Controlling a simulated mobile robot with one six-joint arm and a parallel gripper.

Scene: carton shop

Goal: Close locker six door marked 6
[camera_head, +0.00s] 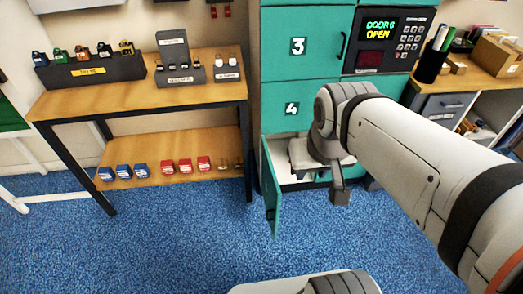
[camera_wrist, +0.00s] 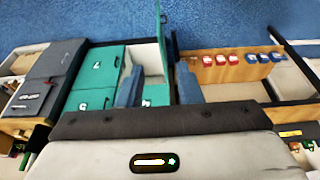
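The open locker door (camera_head: 270,190) is teal and hinged at the left of the low compartment below door 4. It stands swung out into the room, seen nearly edge-on. Its number does not show. In the wrist view, which is upside down, the open door (camera_wrist: 161,30) stands out beside the white compartment interior (camera_wrist: 148,55). My gripper (camera_head: 339,192) hangs in front of the lockers, to the right of the open door and apart from it. In the wrist view my gripper (camera_wrist: 158,80) has two separated blue-grey fingers with nothing held between them.
Closed doors 3 (camera_head: 297,45) and 4 (camera_head: 291,108) are above the opening. A wooden shelf table (camera_head: 130,100) stands left of the lockers, a desk (camera_head: 470,85) right. Blue carpet (camera_head: 200,235) in front is clear.

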